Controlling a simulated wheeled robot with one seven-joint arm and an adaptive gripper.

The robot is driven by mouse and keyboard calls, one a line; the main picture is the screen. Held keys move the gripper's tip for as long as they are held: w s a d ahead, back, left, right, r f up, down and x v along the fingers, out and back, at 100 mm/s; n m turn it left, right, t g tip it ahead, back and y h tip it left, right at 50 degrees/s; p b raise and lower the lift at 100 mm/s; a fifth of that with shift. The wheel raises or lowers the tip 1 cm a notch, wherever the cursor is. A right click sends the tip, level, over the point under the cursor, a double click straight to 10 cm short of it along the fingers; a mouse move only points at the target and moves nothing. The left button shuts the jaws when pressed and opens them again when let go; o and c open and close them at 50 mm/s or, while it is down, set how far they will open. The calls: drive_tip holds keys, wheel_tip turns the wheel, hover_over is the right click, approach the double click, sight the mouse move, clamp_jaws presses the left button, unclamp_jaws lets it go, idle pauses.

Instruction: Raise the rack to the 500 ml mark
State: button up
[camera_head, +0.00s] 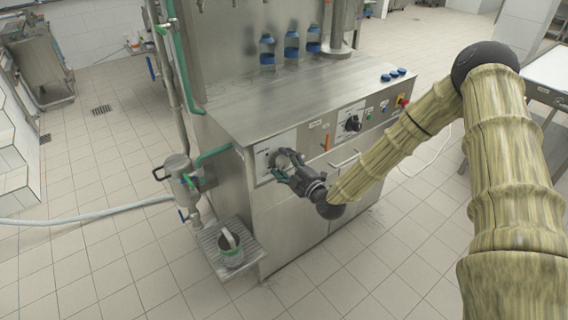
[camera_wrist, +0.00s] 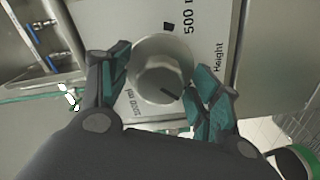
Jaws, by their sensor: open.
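A round grey knob (camera_wrist: 160,68) sits on a pale panel (camera_wrist: 200,18) of the steel machine, between my gripper's fingers in the wrist view. The panel reads "500 ml", with "Height" beside it, and another ml label at the lower left. A dark line shows at the knob's lower right edge. My gripper (camera_head: 281,167) is open around the knob, one finger on each side; whether the fingers touch it I cannot tell. In the head view the gripper hides much of the knob. I cannot pick out the rack for certain.
Blue-labelled bottles (camera_head: 291,48) stand at the back of the steel machine top (camera_head: 285,95). A second panel with a black knob (camera_head: 352,124) and several buttons lie to the right. A valve assembly (camera_head: 180,172) and a bucket (camera_head: 231,250) are at the left. Tiled floor lies in front.

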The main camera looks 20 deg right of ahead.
drive_tip(key=c, duration=1)
drive_tip(key=shift+c, duration=0.2)
